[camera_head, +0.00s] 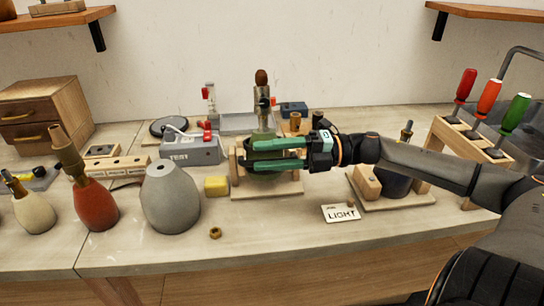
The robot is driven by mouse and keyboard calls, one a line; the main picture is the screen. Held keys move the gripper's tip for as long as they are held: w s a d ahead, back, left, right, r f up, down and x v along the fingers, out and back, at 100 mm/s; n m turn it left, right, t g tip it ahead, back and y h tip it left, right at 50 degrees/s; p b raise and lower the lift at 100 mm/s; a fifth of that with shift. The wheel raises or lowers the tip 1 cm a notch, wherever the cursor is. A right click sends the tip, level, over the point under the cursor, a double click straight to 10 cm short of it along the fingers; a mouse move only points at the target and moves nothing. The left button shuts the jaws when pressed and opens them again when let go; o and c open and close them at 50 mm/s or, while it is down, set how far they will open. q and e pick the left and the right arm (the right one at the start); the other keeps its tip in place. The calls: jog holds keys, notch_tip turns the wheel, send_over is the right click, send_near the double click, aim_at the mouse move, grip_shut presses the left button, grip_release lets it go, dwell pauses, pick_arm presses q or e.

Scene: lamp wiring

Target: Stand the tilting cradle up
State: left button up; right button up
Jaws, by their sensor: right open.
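The wooden cradle, its left upright (234,166) and flat base board (268,192) showing, stands in the middle of the bench. A dark green lamp body (263,125) with a grey metal neck (262,100) and brown tip stands upright in it. My right gripper (248,155) reaches in from the right, its green fingers open, one above the other in the picture, across the lamp body. I cannot tell whether they touch it. The fingers hide much of the body and part of the cradle. My left gripper is out of view.
A yellow block (216,186), grey vase (171,197) and red vase (95,204) stand left. A grey test box (190,149) is behind them. A brass nut (215,232) and LIGHT card (341,213) lie in front. A screwdriver rack (470,150) stands right. The front edge is mostly clear.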

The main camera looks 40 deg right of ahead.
jog(key=s+a+r+p, duration=0.4)
jog(key=s+a+r, duration=0.1)
jog(key=s, duration=0.3)
jog(key=shift+s+a+r, duration=0.2)
jog(key=shift+a+r, duration=0.1)
jog(key=shift+a, duration=0.2)
